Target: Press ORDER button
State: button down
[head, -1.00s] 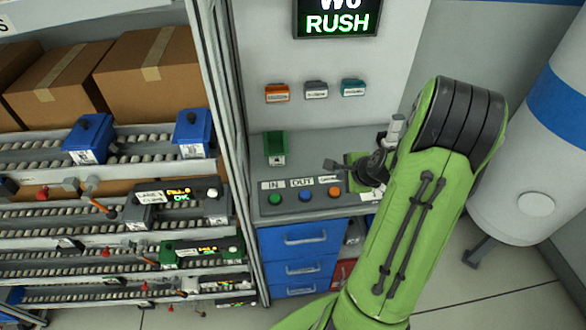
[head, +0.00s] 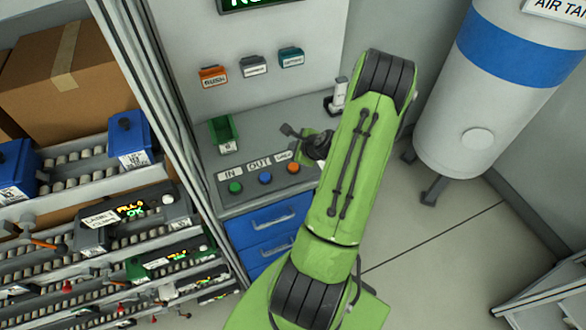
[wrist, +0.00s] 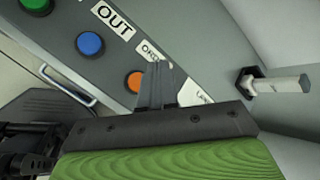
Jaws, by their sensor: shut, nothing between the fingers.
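The orange button (head: 293,168) is at the right end of a row on the grey sloped panel, by a small white label. In the wrist view the orange button (wrist: 134,81) shows just left of my gripper's fingers, and its label, reading "ORD…", is partly covered by them. My gripper (wrist: 158,68) is shut and empty, its fingers over the panel beside the button. I cannot tell whether they touch the panel.
A blue button (head: 265,178) labelled OUT and a green button (head: 235,187) labelled IN sit left of the orange one. A green bin (head: 223,134) stands behind them. A grey-and-white upright device (head: 338,96) is at the back right. Racks stand left, a tank (head: 480,90) right.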

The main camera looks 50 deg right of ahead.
aim_at(295, 169)
notch_tip(295, 169, down, 6)
jog(key=b, duration=0.4)
jog(key=shift+f, duration=0.2)
dwell(1.5)
jog(key=shift+f+b, duration=0.4)
jog(key=shift+b, duration=0.05)
jog(key=shift+f+b, duration=0.45)
dwell(0.4)
jog(key=shift+r, duration=0.1)
jog(key=shift+r+p, duration=0.75)
jog(key=shift+r, duration=0.1)
notch_tip(295, 169, up, 5)
jog(key=p, duration=0.4)
jog(key=shift+r, duration=0.1)
